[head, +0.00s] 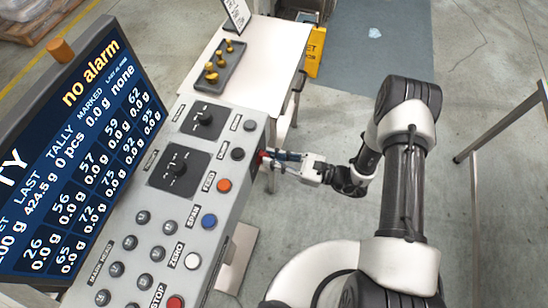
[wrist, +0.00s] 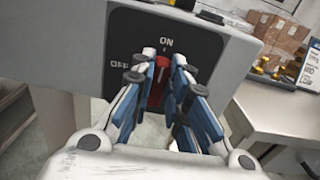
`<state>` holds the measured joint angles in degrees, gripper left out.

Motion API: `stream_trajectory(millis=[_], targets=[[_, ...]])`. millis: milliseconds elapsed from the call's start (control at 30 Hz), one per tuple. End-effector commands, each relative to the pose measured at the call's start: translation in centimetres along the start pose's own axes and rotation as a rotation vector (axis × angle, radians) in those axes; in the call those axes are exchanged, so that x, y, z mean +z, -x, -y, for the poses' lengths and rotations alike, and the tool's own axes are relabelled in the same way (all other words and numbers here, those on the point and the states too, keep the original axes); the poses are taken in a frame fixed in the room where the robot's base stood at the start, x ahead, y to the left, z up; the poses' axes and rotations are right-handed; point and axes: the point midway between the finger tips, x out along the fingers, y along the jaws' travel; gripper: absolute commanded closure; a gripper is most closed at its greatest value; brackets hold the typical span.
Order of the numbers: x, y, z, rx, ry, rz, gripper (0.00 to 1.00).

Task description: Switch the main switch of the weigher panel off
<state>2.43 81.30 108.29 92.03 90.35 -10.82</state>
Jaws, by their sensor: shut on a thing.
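The main switch has a red handle (wrist: 157,84) on a black plate (wrist: 122,48) with ON above and OFF to the left. The plate is on the side face of the grey weigher panel (wrist: 85,30). The handle looks about upright, towards ON. My gripper (wrist: 158,88) is shut on the handle, with a blue-lined finger on each side; the fingers hide part of the handle. In the head view my gripper (head: 281,157) reaches the right side of the weigher panel (head: 228,118), where a bit of the red handle (head: 262,156) shows.
A pale table (head: 270,60) with a tray (head: 234,62) of brass weights stands beyond. A metal rail (head: 500,120) is at right. Floor around is open.

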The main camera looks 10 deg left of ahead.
Motion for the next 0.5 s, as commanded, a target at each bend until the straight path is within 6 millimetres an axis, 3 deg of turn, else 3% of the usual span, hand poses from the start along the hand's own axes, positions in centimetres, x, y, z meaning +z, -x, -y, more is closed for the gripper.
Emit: stream_trajectory(millis=[500], targets=[[-0.29,-0.01,-0.54,0.001,0.352,0.0,1.0]])
